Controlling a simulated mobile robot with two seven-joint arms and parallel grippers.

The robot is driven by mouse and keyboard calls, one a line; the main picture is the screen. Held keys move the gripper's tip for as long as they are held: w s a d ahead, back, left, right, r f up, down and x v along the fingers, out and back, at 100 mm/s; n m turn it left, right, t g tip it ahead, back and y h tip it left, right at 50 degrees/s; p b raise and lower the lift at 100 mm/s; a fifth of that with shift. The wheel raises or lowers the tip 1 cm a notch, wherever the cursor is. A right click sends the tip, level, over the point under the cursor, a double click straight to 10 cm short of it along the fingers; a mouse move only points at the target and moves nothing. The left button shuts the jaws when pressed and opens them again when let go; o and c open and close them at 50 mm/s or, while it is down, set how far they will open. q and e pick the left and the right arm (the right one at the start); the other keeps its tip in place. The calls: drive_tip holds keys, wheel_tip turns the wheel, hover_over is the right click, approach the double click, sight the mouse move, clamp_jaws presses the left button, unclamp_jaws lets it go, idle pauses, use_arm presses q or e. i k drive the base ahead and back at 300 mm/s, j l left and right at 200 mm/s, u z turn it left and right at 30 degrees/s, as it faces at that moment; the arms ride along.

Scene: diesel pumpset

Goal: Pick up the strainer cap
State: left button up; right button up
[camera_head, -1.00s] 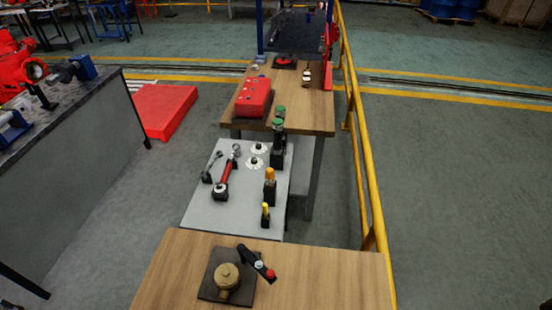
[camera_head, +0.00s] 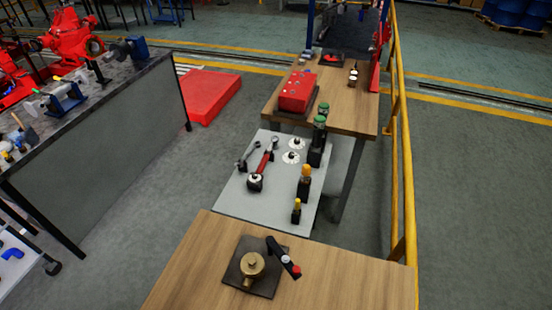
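A round brass-coloured piece with a small knob on top (camera_head: 252,266) sits on a dark square plate (camera_head: 240,282) on the near wooden table; it looks like the strainer cap, but I cannot be sure. A black handle-like part with a red end (camera_head: 283,258) leans over the right side of the plate. Neither of my grippers shows in the head view.
The near wooden table (camera_head: 345,280) has bare top to the right. Beyond it stand a grey table (camera_head: 235,200) with tools and bottles, and a wooden table with a red box (camera_head: 297,91). A yellow rail (camera_head: 408,190) runs along the right. Open floor lies left.

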sight(252, 264)
drive_tip(key=i+j+z, duration=0.2)
drive_tip(key=j+z, duration=0.2)
drive_tip(key=i+j+z, duration=0.1)
drive_tip(key=j+z, duration=0.65)
drive_tip(key=j, duration=0.15)
